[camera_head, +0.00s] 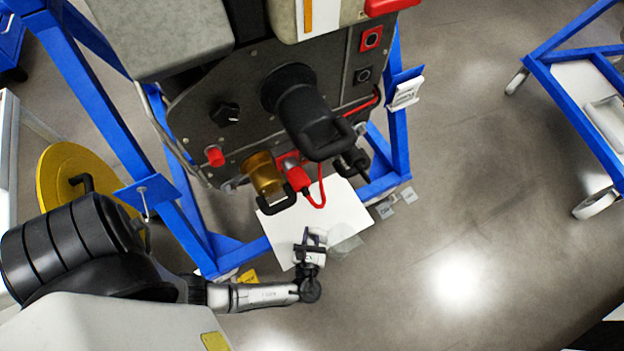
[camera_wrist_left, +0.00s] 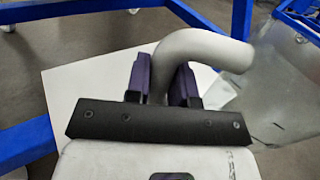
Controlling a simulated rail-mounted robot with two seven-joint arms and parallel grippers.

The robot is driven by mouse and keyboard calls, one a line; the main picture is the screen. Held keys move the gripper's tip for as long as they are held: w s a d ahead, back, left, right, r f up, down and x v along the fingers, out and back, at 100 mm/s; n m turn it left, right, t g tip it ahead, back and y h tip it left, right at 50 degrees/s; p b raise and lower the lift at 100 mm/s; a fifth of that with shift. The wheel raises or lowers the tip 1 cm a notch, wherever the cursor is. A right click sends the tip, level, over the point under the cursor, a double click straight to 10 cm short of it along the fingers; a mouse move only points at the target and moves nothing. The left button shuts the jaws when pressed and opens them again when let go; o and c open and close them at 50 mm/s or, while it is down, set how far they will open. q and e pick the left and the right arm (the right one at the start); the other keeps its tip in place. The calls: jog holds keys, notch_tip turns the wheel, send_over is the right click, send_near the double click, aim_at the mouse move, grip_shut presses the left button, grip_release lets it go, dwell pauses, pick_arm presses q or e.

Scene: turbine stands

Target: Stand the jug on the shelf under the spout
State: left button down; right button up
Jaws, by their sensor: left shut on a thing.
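The jug (camera_head: 346,242) is clear and hard to make out against the floor in the head view. Its see-through body (camera_wrist_left: 285,95) fills the right side of the left wrist view. My left gripper (camera_head: 313,238) is shut on the jug's curved grey handle (camera_wrist_left: 200,47), which passes between the two dark fingers. The white shelf (camera_head: 340,208) lies low in the blue stand, and the jug is by its front edge; I cannot tell its height above it. A brass spout (camera_head: 263,174) points down from the dark panel, left of and behind the jug. My right gripper is out of view.
A black handle (camera_head: 318,125) and a red cable (camera_head: 318,195) stick out from the panel above the shelf. Blue stand legs (camera_head: 398,135) flank the shelf. A yellow disc (camera_head: 65,165) is at the left. Open floor (camera_head: 480,190) lies to the right.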

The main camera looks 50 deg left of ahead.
pick_arm(q)
jog(key=f+b+x, duration=0.1)
jog(key=b+x, duration=0.1)
jog(key=x, duration=0.3)
jog(key=f+b+x, duration=0.1)
jog(key=b+x, duration=0.2)
jog(key=x, duration=0.3)
jog(key=f+b+x, duration=0.1)
jog(key=b+x, duration=0.2)
jog(key=x, duration=0.3)
jog(key=shift+a+f, duration=0.25)
jog(key=shift+a, duration=0.1)
jog(key=shift+f+b, duration=0.35)
jog(key=shift+f, duration=0.15)
jog(key=shift+f, duration=0.1)
jog(key=c, duration=1)
grip_release()
